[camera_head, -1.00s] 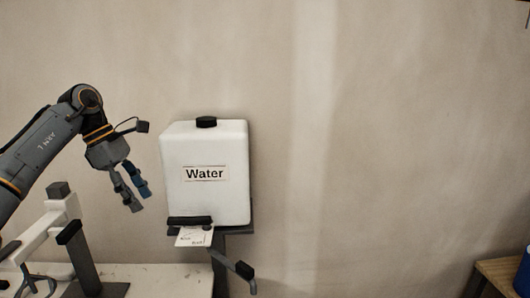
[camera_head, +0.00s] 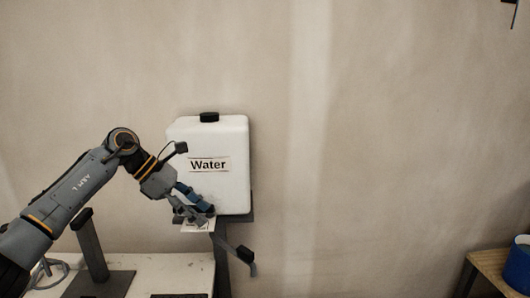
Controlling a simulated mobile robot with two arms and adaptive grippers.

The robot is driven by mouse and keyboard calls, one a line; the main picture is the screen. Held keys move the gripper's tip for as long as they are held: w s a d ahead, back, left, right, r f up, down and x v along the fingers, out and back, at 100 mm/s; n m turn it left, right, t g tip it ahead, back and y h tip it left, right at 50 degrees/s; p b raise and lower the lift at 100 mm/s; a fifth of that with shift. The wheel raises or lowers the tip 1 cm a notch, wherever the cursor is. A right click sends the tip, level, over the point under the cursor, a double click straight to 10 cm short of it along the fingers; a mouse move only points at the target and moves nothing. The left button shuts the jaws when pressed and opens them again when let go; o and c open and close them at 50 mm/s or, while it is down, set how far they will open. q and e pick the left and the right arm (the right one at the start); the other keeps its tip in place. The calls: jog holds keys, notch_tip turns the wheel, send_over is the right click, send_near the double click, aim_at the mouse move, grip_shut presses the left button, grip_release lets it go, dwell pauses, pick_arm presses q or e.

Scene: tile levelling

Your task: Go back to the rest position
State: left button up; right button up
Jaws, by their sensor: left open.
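My left gripper (camera_head: 196,210) is open, with its fingers pointing down and right in front of the lower left of the white water tank (camera_head: 223,180). I cannot tell whether the fingers touch the tank or the parts below it. The arm reaches in from the lower left. The tank stands upright with a black cap and a "Water" label, and its lower left corner is partly hidden by the gripper. My right gripper is not in view.
The tank rests on a dark stand with a lever (camera_head: 240,256) below it. A white table (camera_head: 175,272) with a dark upright post (camera_head: 90,245) lies at lower left. A blue bucket (camera_head: 518,268) sits on a wooden surface (camera_head: 490,264) at far right. The floor area between is clear.

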pick_arm(q)
jog(key=s+d+n+t+h, duration=0.15)
jog(key=d+n+h, duration=0.3)
jog(key=d, duration=0.45)
jog(key=s+d+n+t+h, duration=0.1)
jog(key=d+n+t+h, duration=0.2)
jog(key=d+h, duration=0.35)
jog(key=s+a+f+n+t+y, duration=0.45)
jog(key=a+f+n+y, duration=0.35)
jog(key=n, duration=0.9)
jog(key=s+a+f+n+t+y, duration=0.3)
jog(key=a+f+n+t+y, duration=0.5)
jog(key=n, duration=1)
jog(key=s+a+f+n+g+y, duration=0.2)
jog(key=s+f+n+g, duration=0.45)
jog(key=s, duration=0.85)
jog(key=s+a+f+n+g+y, duration=0.1)
jog(key=s+a+f+n+g, duration=0.15)
jog(key=s+f+g, duration=1)
jog(key=s+f+t, duration=0.3)
jog(key=f, duration=2.1)
jog(key=s+a+f+g, duration=0.1)
jog(key=s+a+f, duration=0.1)
jog(key=s+f, duration=1.4)
jog(key=shift+s+a+f, duration=0.15)
jog(key=shift+s+a, duration=0.1)
jog(key=shift+s, duration=0.2)
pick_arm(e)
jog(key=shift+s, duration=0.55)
